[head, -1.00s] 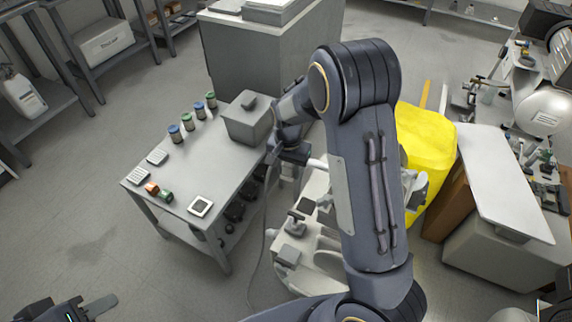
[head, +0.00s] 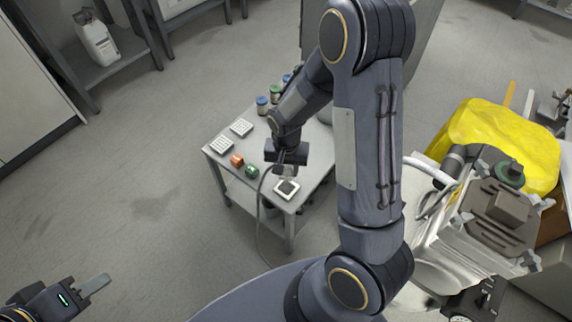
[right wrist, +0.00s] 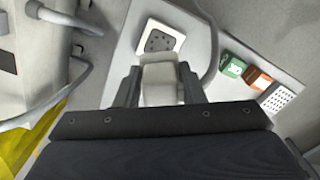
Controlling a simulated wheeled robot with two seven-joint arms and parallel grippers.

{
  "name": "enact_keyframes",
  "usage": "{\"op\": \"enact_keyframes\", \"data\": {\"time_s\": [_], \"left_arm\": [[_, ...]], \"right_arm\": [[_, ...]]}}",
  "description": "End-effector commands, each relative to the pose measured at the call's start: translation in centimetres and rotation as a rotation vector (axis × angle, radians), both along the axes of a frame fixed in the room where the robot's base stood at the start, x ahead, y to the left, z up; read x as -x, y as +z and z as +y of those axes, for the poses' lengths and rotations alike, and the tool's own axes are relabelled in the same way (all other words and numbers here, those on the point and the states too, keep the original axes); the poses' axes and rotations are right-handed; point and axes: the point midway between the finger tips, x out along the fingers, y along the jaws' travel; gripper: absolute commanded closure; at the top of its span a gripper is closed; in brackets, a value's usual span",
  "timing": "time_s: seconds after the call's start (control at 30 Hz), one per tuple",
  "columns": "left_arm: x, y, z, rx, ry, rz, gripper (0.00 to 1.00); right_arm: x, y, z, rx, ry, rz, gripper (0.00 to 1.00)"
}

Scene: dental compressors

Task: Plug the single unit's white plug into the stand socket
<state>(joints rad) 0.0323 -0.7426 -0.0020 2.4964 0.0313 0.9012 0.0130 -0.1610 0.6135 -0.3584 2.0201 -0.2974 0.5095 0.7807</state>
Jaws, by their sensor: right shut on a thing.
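My right gripper (head: 287,165) is shut on the white plug (right wrist: 160,80), which shows between its two fingers in the right wrist view. It holds the plug close to the stand socket (head: 288,189), a white square plate with a dark face at the table's front corner. The socket also shows just beyond the plug in the right wrist view (right wrist: 160,40). I cannot tell whether they touch. The plug's grey cable (head: 260,205) hangs over the table edge towards the floor. My left gripper (head: 85,292) is at the bottom left, away from the table; its jaw opening is unclear.
The grey table (head: 228,155) also holds an orange block (head: 237,160), a green block (head: 252,171), two white keypad-like plates and several lidded jars. A compressor unit (head: 495,215) and a yellow cover (head: 500,140) are at the right. The floor left of the table is clear.

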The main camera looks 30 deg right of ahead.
Motion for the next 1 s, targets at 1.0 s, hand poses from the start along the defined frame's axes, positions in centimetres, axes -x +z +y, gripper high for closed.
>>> {"op": "enact_keyframes", "data": {"time_s": [1.0], "left_arm": [[0.0, -5.4, 0.0, 0.0, 0.0, 0.0, 0.64]], "right_arm": [[-0.1, -6.6, 0.0, 0.0, 0.0, 0.0, 0.88]]}}
